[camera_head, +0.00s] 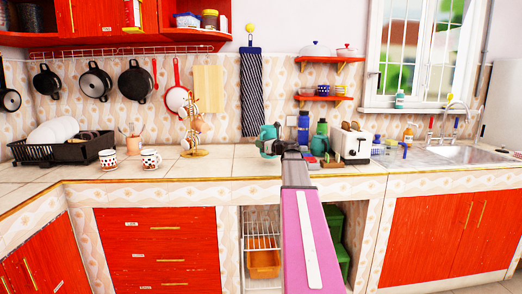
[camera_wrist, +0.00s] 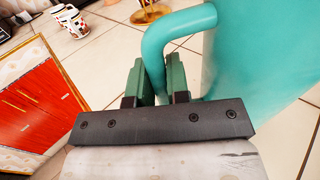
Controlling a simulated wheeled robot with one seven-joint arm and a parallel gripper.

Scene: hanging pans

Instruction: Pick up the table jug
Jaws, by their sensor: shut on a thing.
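The table jug is teal, and in the head view its body (camera_head: 269,131) shows at the counter's middle, just above my gripper (camera_head: 278,148). In the wrist view the jug (camera_wrist: 268,50) fills the upper right, with its curved handle (camera_wrist: 178,28) reaching left and down. My gripper (camera_wrist: 159,75) has its two green fingers on either side of the handle's lower part and is shut on it. The jug's base is hidden in the head view, so I cannot tell whether it touches the counter.
A white toaster (camera_head: 352,146) and dark bottles (camera_head: 303,127) stand right of the jug. A mug tree (camera_head: 193,130) stands to the left, then patterned cups (camera_head: 150,159) and a black dish rack (camera_head: 62,150). The tiled counter (camera_head: 225,165) is bare between mug tree and jug.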

